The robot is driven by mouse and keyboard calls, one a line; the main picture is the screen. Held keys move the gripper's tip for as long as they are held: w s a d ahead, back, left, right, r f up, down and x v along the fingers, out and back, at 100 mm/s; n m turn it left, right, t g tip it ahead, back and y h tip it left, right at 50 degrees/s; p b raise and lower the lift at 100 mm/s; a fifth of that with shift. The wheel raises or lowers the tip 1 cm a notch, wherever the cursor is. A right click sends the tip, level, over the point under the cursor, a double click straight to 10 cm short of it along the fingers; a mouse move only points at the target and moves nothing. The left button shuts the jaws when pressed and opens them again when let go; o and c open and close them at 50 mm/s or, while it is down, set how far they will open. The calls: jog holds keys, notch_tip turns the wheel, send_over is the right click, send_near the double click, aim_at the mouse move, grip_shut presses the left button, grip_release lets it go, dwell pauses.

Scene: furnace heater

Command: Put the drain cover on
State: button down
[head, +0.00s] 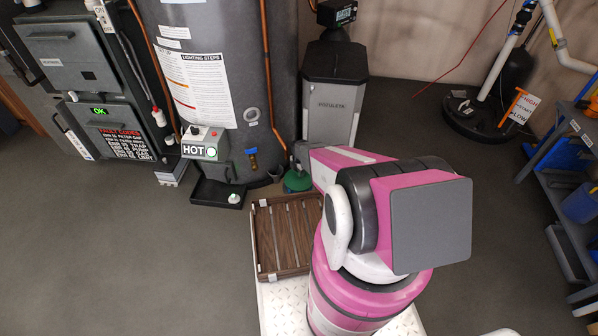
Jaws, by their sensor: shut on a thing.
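My gripper (295,169) is small in view at the end of my pink and white arm, in front of the tall grey unit. It is shut on a round dark green piece, which I take to be the drain cover (297,183). The fingers are too small to make out, and the arm hides part of this area. The green piece is just right of the heater tank's base. A black drain pan (212,193) juts from under the tank, with a small white fitting (233,198) in it. I cannot make out an uncovered drain opening.
A brown slatted wooden tray (262,240) stands in front of the tank. The grey heater tank (210,15) has a HOT control box (204,143) and a blue-handled valve (251,158). A grey cabinet (335,90) is behind my arm. Open floor (140,255) lies left.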

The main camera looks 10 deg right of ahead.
jog(key=shift+f, duration=2.25)
jog(key=shift+f, duration=0.55)
jog(key=c, duration=0.6)
grip_release()
jog(key=shift+r, duration=0.1)
notch_tip(320, 180, up, 11)
jog(key=shift+f, duration=0.15)
